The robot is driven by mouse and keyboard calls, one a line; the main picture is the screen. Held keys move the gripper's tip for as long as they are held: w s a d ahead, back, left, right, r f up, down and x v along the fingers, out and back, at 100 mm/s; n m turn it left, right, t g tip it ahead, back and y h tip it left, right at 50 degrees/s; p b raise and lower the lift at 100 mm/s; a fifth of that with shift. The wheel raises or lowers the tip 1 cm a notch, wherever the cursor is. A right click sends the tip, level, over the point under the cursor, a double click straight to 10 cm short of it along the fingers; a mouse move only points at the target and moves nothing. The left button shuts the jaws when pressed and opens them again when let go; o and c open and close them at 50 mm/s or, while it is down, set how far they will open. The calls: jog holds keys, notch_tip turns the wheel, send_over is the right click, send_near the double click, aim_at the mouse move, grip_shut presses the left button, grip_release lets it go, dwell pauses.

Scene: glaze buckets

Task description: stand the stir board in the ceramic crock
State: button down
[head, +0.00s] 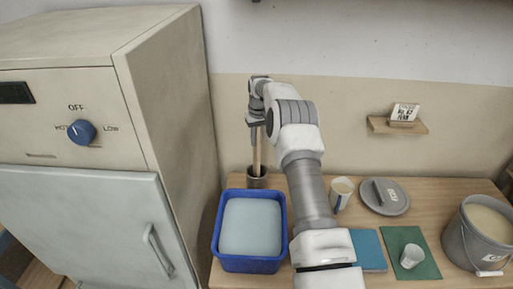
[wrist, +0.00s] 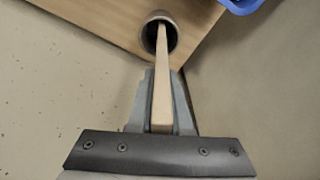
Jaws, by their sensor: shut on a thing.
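The stir board (head: 258,152) is a long, flat strip of pale wood, held close to upright at the back of the table. My gripper (head: 256,122) is shut on its upper part, and the wrist view shows both fingers (wrist: 161,100) against the board (wrist: 164,75). The ceramic crock (head: 257,183) is a small grey-brown pot directly below. In the wrist view the board's far end lies within the dark mouth of the crock (wrist: 173,40). Whether it touches the crock's floor is hidden.
A blue tub (head: 249,265) of pale liquid stands just in front of the crock. A beige cabinet (head: 170,120) rises to the left. The wall is close behind.

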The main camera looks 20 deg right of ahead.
aim_at(257, 147)
jog(key=shift+f, duration=1.8)
jog(key=shift+f, duration=0.2)
jog(key=c, duration=0.8)
grip_release()
jog(key=shift+c, duration=0.2)
jog(key=shift+r, duration=0.1)
